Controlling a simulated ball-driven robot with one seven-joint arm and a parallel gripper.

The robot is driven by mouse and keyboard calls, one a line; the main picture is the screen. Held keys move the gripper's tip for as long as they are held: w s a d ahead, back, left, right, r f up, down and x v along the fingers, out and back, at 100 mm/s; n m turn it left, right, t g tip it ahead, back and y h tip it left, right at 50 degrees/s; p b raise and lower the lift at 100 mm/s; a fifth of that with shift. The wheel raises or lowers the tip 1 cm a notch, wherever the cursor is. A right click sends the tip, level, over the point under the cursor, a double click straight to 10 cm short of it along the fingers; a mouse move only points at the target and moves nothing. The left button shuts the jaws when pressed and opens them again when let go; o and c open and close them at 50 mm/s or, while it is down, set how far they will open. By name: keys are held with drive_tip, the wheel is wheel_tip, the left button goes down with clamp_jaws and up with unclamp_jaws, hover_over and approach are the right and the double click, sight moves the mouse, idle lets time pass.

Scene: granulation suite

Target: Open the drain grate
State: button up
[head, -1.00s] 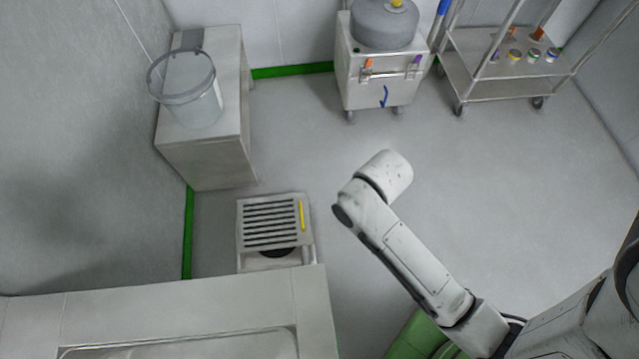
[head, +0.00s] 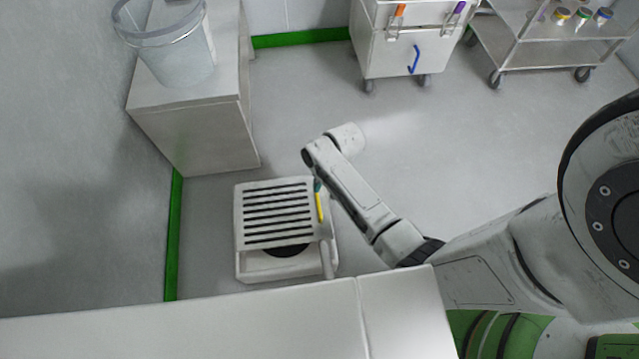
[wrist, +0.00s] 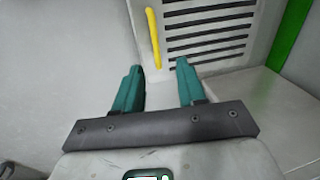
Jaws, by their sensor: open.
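The drain grate (head: 277,226) is a pale slatted panel over a light floor frame (head: 255,266). Part of a dark round opening (head: 288,250) shows below its near edge. I cannot tell whether the grate is tilted. A yellow handle bar (head: 320,208) runs along its right side. The grate's slats (wrist: 210,28) and the yellow bar (wrist: 152,35) also show in the wrist view. My gripper (wrist: 159,65) has two teal fingers, open and empty. The bar's near end appears between the fingertips; contact is not clear. In the head view my arm hides most of the gripper.
A cabinet (head: 195,135) with a clear bucket (head: 180,55) stands behind the grate to the left. A pale counter (head: 200,335) lies along the near side. A wheeled cabinet (head: 400,50) and a cart (head: 555,57) stand at the back. Open floor lies between.

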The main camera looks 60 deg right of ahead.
sight(319, 203)
drive_tip(key=shift+m, duration=0.3)
drive_tip(key=f+b, duration=0.2)
drive_tip(key=f, duration=0.2)
drive_tip(key=w+f+b, duration=0.1)
drive_tip(key=f+b, duration=0.1)
drive_tip(key=f, duration=0.3)
drive_tip(key=f+b, duration=0.2)
drive_tip(key=f, duration=0.2)
drive_tip(key=shift+w+f+b, duration=0.25)
drive_tip(key=shift+w+b, duration=0.1)
drive_tip(key=shift+b, duration=0.05)
clamp_jaws()
